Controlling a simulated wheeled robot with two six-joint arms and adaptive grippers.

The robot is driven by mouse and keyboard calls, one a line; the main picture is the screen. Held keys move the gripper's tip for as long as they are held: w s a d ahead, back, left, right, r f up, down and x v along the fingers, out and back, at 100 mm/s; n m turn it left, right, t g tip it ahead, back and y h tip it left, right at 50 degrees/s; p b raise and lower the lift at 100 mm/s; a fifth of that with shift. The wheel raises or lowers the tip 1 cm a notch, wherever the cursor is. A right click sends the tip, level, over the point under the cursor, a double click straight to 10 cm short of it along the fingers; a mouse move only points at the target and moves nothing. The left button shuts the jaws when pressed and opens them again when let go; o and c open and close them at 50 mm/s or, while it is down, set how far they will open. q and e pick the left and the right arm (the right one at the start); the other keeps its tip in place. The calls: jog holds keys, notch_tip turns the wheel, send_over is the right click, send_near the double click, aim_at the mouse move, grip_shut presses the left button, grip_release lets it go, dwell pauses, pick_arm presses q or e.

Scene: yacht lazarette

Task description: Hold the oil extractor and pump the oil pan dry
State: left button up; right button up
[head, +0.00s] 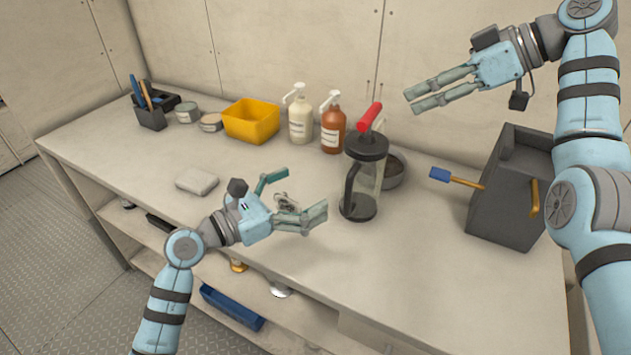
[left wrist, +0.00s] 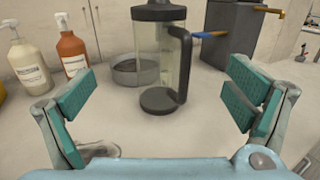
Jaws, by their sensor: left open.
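The oil extractor (head: 365,178) stands upright on the bench, a clear cylinder with black base and cap, black side handle and red top handle (head: 369,117). In the left wrist view the extractor (left wrist: 153,70) is ahead between my fingers, its side handle (left wrist: 182,62) facing right; its top is cut off. A round grey pan (head: 394,172), probably the oil pan, sits behind it, partly hidden; it also shows in the left wrist view (left wrist: 128,75). My left gripper (head: 300,195) is open and empty, short of the extractor. My right gripper (head: 411,101) is open and empty, raised above the bench.
A dark grey box (head: 510,190) with a blue-tipped lever (head: 440,174) stands at right. White (head: 300,118) and orange-brown (head: 332,125) pump bottles, a yellow bin (head: 251,121), tins and a tool holder (head: 152,114) line the back. A folded cloth (head: 197,181) lies left.

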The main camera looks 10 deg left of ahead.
aim_at(348, 168)
pick_arm(q)
jog(key=x, duration=1.4)
jog(key=shift+f, duration=0.1)
jog(key=c, duration=1.9)
